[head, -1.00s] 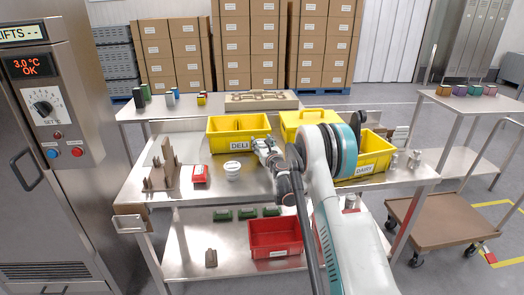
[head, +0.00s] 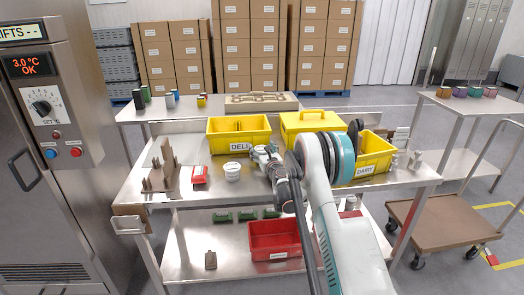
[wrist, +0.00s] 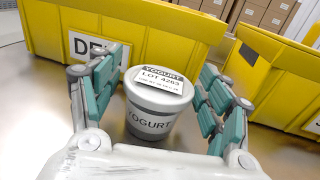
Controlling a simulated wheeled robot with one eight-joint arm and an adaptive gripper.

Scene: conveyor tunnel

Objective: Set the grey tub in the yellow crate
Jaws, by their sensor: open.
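A grey yogurt tub (wrist: 150,122) with a pale, labelled lid stands upright between the fingers of my gripper (wrist: 155,105) in the wrist view. The gripper is open around it, with a visible gap at the right finger. In the head view my gripper (head: 262,152) is low over the steel table, at the front right corner of the yellow DELI crate (head: 222,134); the arm largely hides the tub there. The DELI crate (wrist: 190,24) is just behind the tub in the wrist view. A yellow DAIRY crate (head: 376,158) stands farther right.
A white tub (head: 232,172) and a red box (head: 200,174) are left of my gripper. A yellow lidded box (head: 306,121) stands between the crates. A brown rack (head: 163,170) is at the table's left. A red crate (head: 274,240) is on the lower shelf.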

